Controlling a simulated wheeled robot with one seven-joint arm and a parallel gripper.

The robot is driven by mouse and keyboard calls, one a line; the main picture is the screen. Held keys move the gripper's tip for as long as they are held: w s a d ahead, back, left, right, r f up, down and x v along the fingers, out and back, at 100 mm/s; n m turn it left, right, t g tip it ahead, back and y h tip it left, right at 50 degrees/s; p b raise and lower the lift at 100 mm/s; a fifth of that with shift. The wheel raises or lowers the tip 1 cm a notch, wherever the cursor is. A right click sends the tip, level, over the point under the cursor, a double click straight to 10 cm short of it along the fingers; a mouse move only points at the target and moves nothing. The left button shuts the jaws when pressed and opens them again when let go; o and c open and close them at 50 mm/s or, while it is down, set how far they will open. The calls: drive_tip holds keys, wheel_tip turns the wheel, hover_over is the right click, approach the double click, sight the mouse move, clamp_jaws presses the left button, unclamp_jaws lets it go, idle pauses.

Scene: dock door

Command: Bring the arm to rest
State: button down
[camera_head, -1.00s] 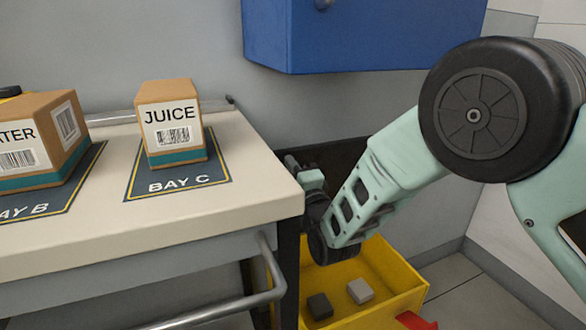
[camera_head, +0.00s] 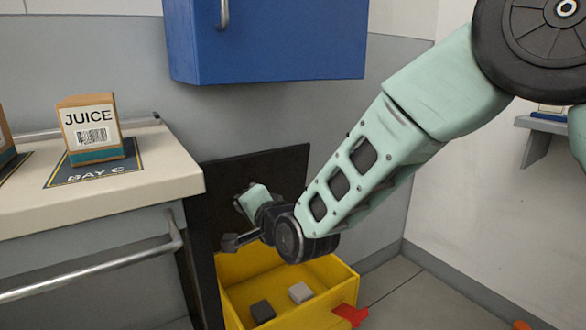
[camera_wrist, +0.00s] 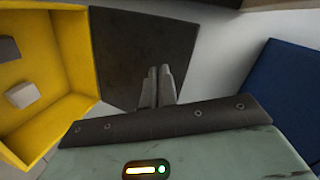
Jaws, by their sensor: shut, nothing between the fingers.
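My arm reaches in from the upper right of the head view, bent down over the yellow bin. My gripper (camera_wrist: 158,85) is shut and empty in the wrist view, its two fingers side by side in front of a dark panel. In the head view the wrist end of my arm hangs above the back of the bin, to the right of the counter; the fingertips are hard to make out there. My gripper touches nothing that I can see.
The yellow bin (camera_head: 342,275) holds a dark block (camera_head: 262,311) and a light grey block (camera_head: 300,292). A dark panel (camera_head: 285,170) stands behind it. A blue cabinet (camera_head: 270,40) hangs above. A juice box (camera_head: 92,130) stands on the counter (camera_head: 165,170) at left. A wall shelf (camera_head: 545,125) is at right.

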drive_tip(key=s+d+f+n+g+h, duration=0.2)
drive_tip(key=s+d+n+g+h, duration=0.35)
drive_tip(key=s+d, duration=0.9)
drive_tip(key=s+d+f+n+g+h, duration=0.25)
drive_tip(key=s+d+n+g, duration=0.45)
drive_tip(key=s+d, duration=0.7)
drive_tip(key=s+a+r+p, duration=0.1)
drive_tip(key=s+r+p, duration=0.1)
drive_tip(key=r+p, duration=1.1)
drive_tip(key=s+a+r+n+h+p, duration=0.1)
drive_tip(key=s+r+p, duration=0.1)
drive_tip(key=r+p, duration=1.1)
drive_tip(key=shift+a+t, duration=0.1)
drive_tip(key=shift+t, duration=0.15)
